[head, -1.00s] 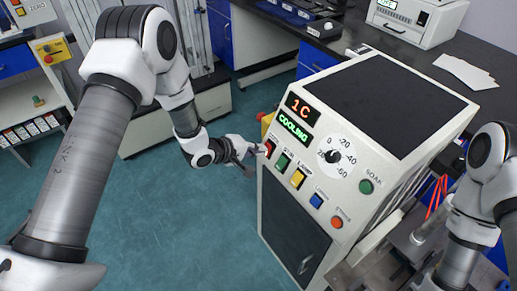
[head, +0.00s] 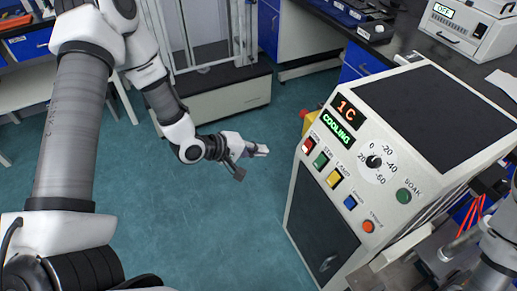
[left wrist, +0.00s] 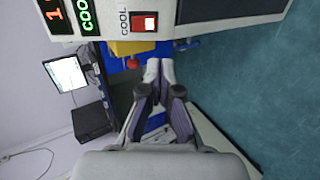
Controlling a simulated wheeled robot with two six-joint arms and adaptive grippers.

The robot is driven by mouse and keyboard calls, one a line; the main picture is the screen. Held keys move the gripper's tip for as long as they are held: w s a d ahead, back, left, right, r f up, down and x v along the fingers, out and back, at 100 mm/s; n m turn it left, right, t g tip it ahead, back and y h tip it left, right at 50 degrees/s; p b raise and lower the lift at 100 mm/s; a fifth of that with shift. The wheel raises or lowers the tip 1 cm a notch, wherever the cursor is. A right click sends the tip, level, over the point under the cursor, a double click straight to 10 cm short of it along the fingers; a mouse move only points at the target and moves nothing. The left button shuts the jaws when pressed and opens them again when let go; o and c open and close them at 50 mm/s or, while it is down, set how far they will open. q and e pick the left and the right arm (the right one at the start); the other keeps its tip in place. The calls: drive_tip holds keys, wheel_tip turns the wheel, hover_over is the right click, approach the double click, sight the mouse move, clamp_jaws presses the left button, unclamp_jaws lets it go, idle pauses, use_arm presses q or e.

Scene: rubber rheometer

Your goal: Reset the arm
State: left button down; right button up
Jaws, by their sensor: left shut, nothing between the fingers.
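My left gripper (head: 262,151) is shut and empty, in the open air left of the white cooling machine (head: 292,222). A gap of floor shows between its fingertips and the panel. In the left wrist view the shut fingertips (left wrist: 160,66) point toward the machine, below its red COOL button (left wrist: 144,22). The machine's display (head: 337,125) reads 1C and COOLING. The red button (head: 309,145) also shows in the head view. My right arm shows only partly at the right edge of the head view; its gripper is out of view.
A white instrument (head: 470,35) sits on the dark bench at the back. A glass-fronted cabinet (head: 205,40) stands behind my left arm. Teal floor (head: 225,230) is free in front.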

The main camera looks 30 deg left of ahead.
use_arm(q)
drive_tip(key=shift+d, duration=0.1)
idle(0.3)
drive_tip(key=s+d+f+m+g+y+p, duration=0.1)
drive_tip(key=s+d+f+g, duration=0.15)
drive_tip(key=s+f, duration=0.45)
drive_tip(key=s+d+f+g+y+p, duration=0.1)
drive_tip(key=s+d+f+g, duration=0.15)
drive_tip(key=s+f, duration=0.45)
drive_tip(key=s+a+f+m+g+y, duration=0.1)
drive_tip(key=s+a+m+g+y, duration=0.3)
drive_tip(key=s+m, duration=0.5)
drive_tip(key=s+a+y, duration=0.1)
drive_tip(key=s+a, duration=0.1)
drive_tip(key=s, duration=0.1)
drive_tip(key=shift+s+a+f, duration=0.15)
drive_tip(key=shift+s, duration=0.15)
